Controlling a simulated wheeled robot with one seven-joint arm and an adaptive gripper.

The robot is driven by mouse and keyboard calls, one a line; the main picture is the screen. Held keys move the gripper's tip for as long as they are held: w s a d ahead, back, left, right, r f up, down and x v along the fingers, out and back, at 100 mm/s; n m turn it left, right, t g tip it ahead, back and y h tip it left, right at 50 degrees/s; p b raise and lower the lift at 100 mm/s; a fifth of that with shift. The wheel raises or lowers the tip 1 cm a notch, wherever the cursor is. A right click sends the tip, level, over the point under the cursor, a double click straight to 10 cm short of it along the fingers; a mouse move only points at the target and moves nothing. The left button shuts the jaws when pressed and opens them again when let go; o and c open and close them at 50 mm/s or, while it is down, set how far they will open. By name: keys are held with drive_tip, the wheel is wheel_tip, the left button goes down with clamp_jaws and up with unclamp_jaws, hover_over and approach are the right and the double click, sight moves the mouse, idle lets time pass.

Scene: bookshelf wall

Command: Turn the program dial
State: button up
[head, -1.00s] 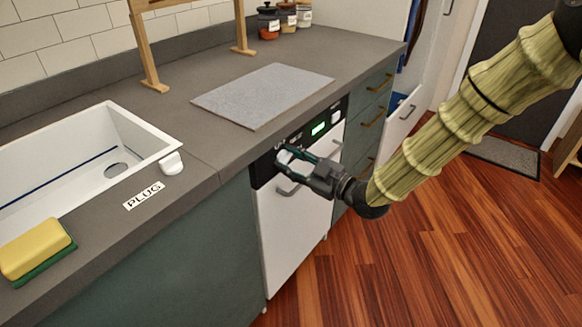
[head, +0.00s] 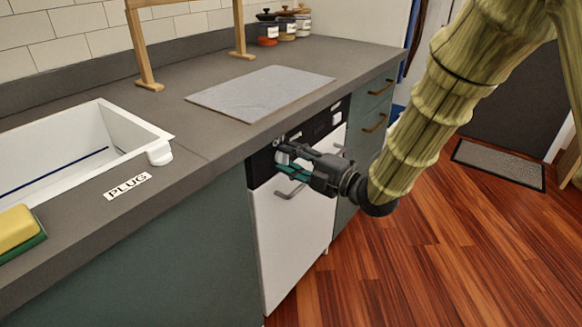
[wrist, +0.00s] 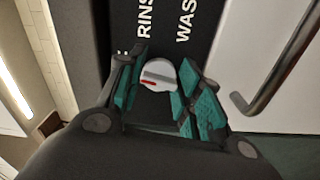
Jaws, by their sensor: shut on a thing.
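The program dial (wrist: 158,75) is a round white knob with a red mark, on the black panel (wrist: 163,20) of the white dishwasher (head: 293,230). In the wrist view it lies between the teal-padded fingers of my gripper (wrist: 162,88). The gripper is shut on it, with one finger at each side. Parts of the words RINS and WAS show above the dial. In the head view, my gripper (head: 284,161) is at the panel's left end, and its fingers mostly hide the dial.
A metal door handle (wrist: 265,90) is close to the right of my fingers. The counter edge overhangs the panel. On the counter are a sink (head: 90,140), a sponge (head: 18,230), a grey mat (head: 260,92) and jars (head: 288,28). Open wooden floor (head: 440,260) lies right.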

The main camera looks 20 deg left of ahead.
drive_tip(key=shift+n+b, duration=0.7)
drive_tip(key=shift+n, duration=0.3)
drive_tip(key=o, duration=1)
drive_tip(key=shift+o, duration=0.2)
drive_tip(key=shift+d, duration=0.1)
drive_tip(key=v, duration=1.2)
drive_tip(key=shift+r, duration=0.1)
